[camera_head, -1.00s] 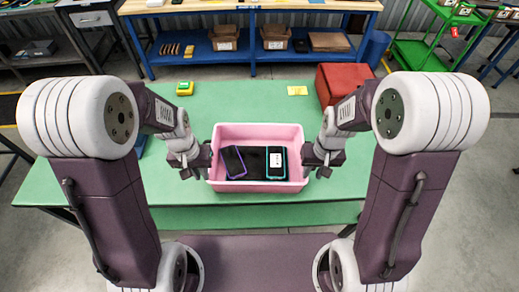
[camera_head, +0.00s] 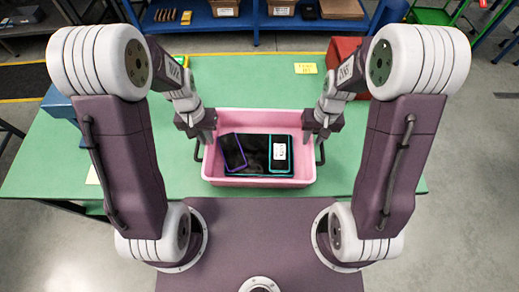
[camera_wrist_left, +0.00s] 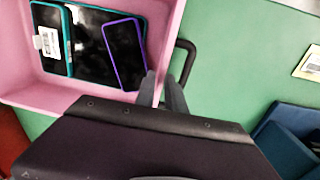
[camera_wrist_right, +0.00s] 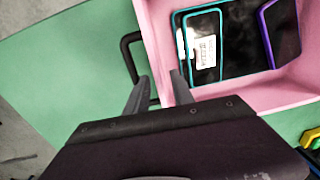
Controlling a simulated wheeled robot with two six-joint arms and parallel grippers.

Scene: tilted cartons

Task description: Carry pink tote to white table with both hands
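The pink tote (camera_head: 259,183) sits on the green table (camera_head: 370,180), its black loop handles on the left and right sides. Inside lie a purple-edged device (camera_head: 233,152), a teal-edged device with a white label (camera_head: 281,155) and a larger dark panel (camera_head: 257,160). My left gripper (camera_wrist_left: 162,88) is open at the tote's left side, its fingertips either side of the rim, near the handle (camera_wrist_left: 187,58). My right gripper (camera_wrist_right: 158,88) is open likewise at the right side, near the other handle (camera_wrist_right: 127,55). Contact cannot be told. No white table is recognizable.
A red box (camera_head: 345,52) stands behind my right arm, and a yellow note (camera_head: 306,68) lies near the back edge. A blue bin (camera_head: 58,102) is at the table's left. The green surface beside the tote is mostly clear.

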